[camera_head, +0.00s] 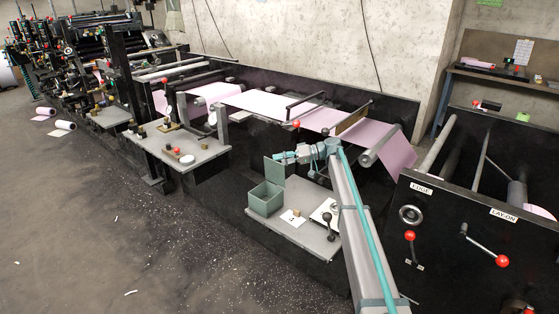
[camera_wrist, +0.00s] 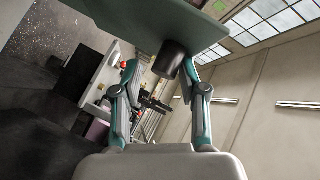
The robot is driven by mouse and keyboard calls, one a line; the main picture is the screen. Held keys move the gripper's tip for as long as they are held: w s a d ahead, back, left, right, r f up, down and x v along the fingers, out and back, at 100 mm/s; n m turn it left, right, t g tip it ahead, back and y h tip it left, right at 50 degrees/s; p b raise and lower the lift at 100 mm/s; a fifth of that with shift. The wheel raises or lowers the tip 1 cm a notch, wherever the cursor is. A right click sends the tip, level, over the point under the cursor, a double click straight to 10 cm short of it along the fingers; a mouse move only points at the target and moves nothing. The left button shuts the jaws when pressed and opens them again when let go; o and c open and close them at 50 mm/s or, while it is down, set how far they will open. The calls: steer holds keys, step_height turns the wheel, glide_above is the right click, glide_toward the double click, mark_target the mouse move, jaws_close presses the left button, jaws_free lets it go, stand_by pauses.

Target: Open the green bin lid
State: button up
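The green bin (camera_head: 264,202) stands on a grey shelf in the head view. Its lid (camera_head: 274,170) stands upright at the back edge, and the bin's dark inside shows. My gripper (camera_head: 283,157) is beside the upper part of the lid, on its right. In the wrist view the green lid (camera_wrist: 145,22) fills the top, with a dark round knob (camera_wrist: 171,60) sticking out of it. My gripper (camera_wrist: 158,72) has its fingers spread, with the knob between the tips, nearer the right finger. A gap shows on the left; contact on the right is unclear.
The grey shelf (camera_head: 316,243) also holds a white card (camera_head: 293,218), a small brown block and a light plate with a black-knobbed lever (camera_head: 328,217). A pink web (camera_head: 265,104) runs above on the press. Open floor lies to the left.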

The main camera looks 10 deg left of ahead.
steer(key=shift+o, duration=0.9)
steer(key=shift+d+f, duration=0.3)
steer(key=shift+f, duration=0.35)
steer(key=shift+d+r, duration=0.2)
steer(key=shift+r, duration=0.05)
steer(key=shift+r, duration=0.1)
steer(key=v, duration=0.7)
steer(key=shift+d, duration=0.25)
steer(key=shift+r, duration=0.15)
